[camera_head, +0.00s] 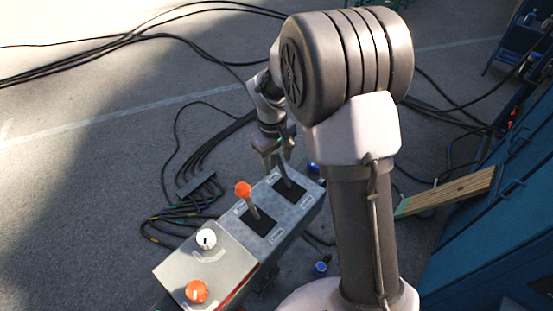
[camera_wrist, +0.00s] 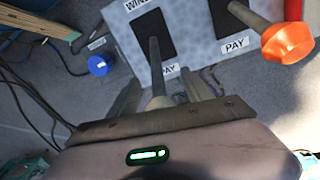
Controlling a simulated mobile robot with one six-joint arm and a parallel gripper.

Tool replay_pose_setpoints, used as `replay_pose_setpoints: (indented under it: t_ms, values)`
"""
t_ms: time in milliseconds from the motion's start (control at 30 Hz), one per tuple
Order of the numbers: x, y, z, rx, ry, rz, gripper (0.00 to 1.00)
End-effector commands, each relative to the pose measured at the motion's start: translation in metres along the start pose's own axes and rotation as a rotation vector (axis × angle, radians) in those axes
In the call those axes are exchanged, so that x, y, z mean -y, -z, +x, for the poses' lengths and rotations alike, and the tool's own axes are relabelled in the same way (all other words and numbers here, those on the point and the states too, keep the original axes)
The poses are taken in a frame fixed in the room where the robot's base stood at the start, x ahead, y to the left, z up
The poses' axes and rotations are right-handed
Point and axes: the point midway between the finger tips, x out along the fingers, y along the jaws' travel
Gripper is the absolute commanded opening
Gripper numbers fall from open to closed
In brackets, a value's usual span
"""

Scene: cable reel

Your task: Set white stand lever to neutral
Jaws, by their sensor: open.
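The white stand lever rises from a black slot plate on the grey control box, at the end away from the dials. Its grey shaft shows in the head view (camera_head: 287,178) and in the wrist view (camera_wrist: 155,62), where its pale tip sits between my fingers. The slot plate (camera_wrist: 143,32) has a WIND label at one end and a PAY label at the other. My gripper (camera_head: 277,161) is open around the lever's upper end, one finger on each side; it also shows in the wrist view (camera_wrist: 160,92). Contact cannot be told.
An orange-knobbed lever (camera_head: 243,188) stands beside it; its knob is close on the right in the wrist view (camera_wrist: 287,42). A white dial (camera_head: 206,239) and an orange dial (camera_head: 197,291) sit on the near panel. Cables (camera_head: 185,215) lie left of the box. A blue cabinet (camera_head: 500,220) stands right.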

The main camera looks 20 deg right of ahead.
Motion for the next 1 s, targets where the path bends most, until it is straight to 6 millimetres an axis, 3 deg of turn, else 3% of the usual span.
replay_pose_setpoints:
  t_ms: [200, 500, 767, 1000]
  values:
    - [0.000, 0.000, 0.000, 0.000, 0.000, 0.000, 0.58]
    - [0.000, 0.000, 0.000, 0.000, 0.000, 0.000, 0.00]
    - [0.000, -0.001, 0.000, -0.009, 0.002, 0.001, 0.00]
    - [-0.005, -0.018, 0.002, -0.209, 0.035, 0.022, 0.00]
